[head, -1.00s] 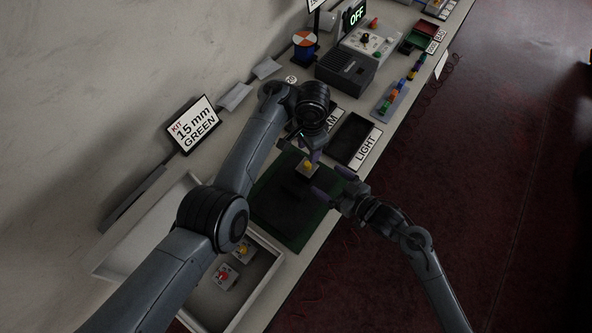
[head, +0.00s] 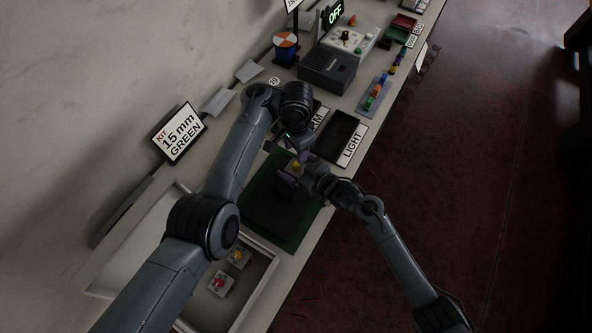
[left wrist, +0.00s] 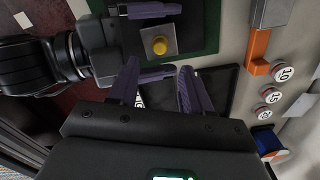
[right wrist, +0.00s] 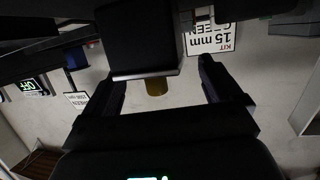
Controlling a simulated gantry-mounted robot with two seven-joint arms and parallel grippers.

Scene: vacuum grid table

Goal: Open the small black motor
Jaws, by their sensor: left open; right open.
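The small black motor (right wrist: 143,42), a black body with a silver plate and a yellow knob, appears between my right gripper's fingers (right wrist: 165,78) in the right wrist view. The left wrist view shows its grey plate and yellow knob (left wrist: 160,46) from above, with my right gripper's purple fingers on either side. My right gripper (head: 300,172) is open around it; contact cannot be told. My left gripper (left wrist: 158,66) is open and empty, close beside the motor. In the head view the motor's knob (head: 296,165) shows over the green mat, its body largely hidden.
A dark tray labelled LIGHT (head: 338,132) lies beyond the green mat (head: 262,215). A white bin (head: 262,262) in front holds two plates with red and yellow knobs. A grey box (head: 327,70) and control panel stand farther back. My left arm crosses above the bench.

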